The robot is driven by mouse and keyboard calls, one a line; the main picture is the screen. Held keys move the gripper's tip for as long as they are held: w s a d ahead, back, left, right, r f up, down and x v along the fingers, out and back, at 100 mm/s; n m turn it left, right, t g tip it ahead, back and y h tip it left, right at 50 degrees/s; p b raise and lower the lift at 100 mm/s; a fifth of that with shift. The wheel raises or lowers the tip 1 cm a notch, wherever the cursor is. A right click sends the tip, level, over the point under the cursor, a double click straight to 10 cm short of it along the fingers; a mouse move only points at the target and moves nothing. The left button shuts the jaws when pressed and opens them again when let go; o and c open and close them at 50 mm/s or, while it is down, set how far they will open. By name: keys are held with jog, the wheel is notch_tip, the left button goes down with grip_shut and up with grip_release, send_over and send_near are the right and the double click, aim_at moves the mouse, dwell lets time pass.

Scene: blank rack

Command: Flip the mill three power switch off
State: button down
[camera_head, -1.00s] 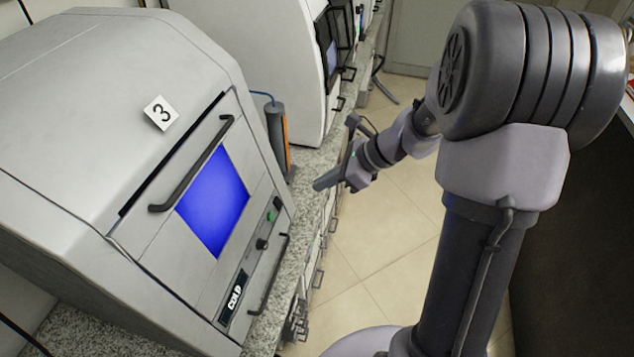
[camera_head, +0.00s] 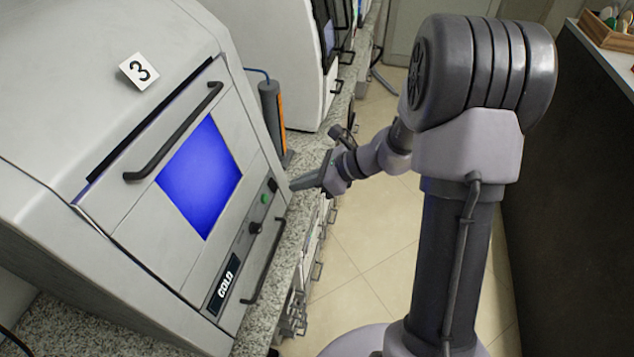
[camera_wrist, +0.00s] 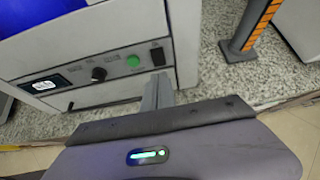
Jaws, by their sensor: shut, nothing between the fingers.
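Mill three (camera_head: 110,200) is the white machine at left, marked with a "3" card (camera_head: 139,71) and showing a lit blue screen (camera_head: 200,178). On its front panel are a green button (camera_head: 264,199), a black knob (camera_head: 255,228) and a dark power switch (camera_head: 273,185). In the wrist view the switch (camera_wrist: 157,54) is right of the green button (camera_wrist: 134,61). My gripper (camera_head: 294,186) is shut and empty, its tip close to the switch. In the wrist view the gripper (camera_wrist: 158,82) points just below the switch; I cannot tell whether it touches. The switch's position is too small to read.
A dark post with an orange stripe (camera_head: 279,123) stands on the granite counter (camera_head: 312,150) right of the mill. A black handle (camera_head: 264,262) sticks out low on the mill's front. Another white machine (camera_head: 290,65) stands behind. The tiled floor (camera_head: 375,235) is clear.

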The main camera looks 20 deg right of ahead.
aim_at(276, 189)
jog(key=shift+a+r+b+x, duration=0.1)
jog(key=shift+r+b+x, duration=0.1)
jog(key=shift+x, duration=0.45)
jog(key=shift+a+r+b+x, duration=0.1)
jog(key=shift+b+x, duration=0.1)
jog(key=shift+x, duration=0.5)
jog(key=shift+a+r+b+x, duration=0.1)
jog(key=shift+b+x, duration=0.1)
jog(key=shift+x, duration=0.45)
jog(key=shift+w, duration=0.15)
jog(key=shift+a+f, duration=0.15)
jog(key=shift+f, duration=0.15)
jog(key=shift+f+b, duration=0.4)
jog(key=shift+b, duration=0.15)
jog(key=shift+w+r+p, duration=0.2)
jog(key=shift+r+p, duration=0.65)
jog(key=shift+r, duration=0.2)
